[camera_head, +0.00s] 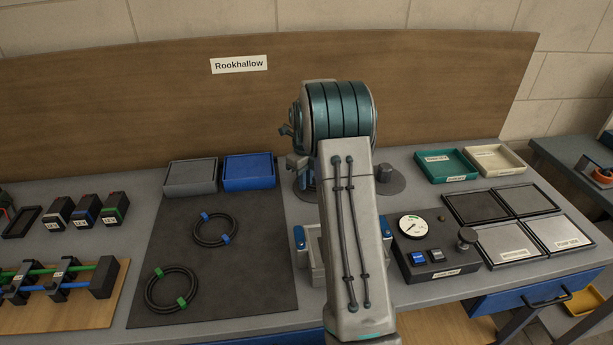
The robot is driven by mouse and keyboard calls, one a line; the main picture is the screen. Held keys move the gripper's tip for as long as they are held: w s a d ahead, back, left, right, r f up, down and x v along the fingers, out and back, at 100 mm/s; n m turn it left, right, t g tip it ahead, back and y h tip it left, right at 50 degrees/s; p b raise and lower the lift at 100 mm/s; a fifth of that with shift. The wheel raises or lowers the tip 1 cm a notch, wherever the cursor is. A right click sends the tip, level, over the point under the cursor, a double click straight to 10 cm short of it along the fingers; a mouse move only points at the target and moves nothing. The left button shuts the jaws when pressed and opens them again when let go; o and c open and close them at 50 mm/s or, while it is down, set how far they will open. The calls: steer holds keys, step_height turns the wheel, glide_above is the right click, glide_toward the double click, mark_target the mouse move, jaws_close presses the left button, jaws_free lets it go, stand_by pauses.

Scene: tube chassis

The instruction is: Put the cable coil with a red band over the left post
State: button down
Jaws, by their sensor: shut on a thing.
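No cable coil with a red band shows in the head view. A black coil with blue bands (194,232) and a black coil with green bands (147,291) lie flat on the dark mat (240,290). A short dark post (384,171) on a round grey base shows just right of my arm. Part of another round base (303,187) shows at the arm's left; whether a post stands on it is hidden.
A grey box (190,178) and a blue box (249,172) stand behind the mat. A control box with a gauge (411,226), flat trays (510,243), and green (446,166) and cream (495,160) bins are at right. A cable board (85,310) is at left. A wooden panel (150,90) closes the back.

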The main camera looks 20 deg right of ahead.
steer(key=shift+f+b, duration=0.3)
steer(key=shift+f, duration=0.6)
steer(key=shift+f+b, duration=0.35)
steer(key=shift+f, duration=0.3)
stand_by(0.9)
steer(key=c, duration=1.6)
jaws_free()
steer(key=shift+c, duration=0.2)
steer(key=shift+r, duration=0.15)
steer(key=shift+r+p, duration=3.8)
steer(key=shift+r, duration=1.7)
steer(key=shift+f, duration=0.1)
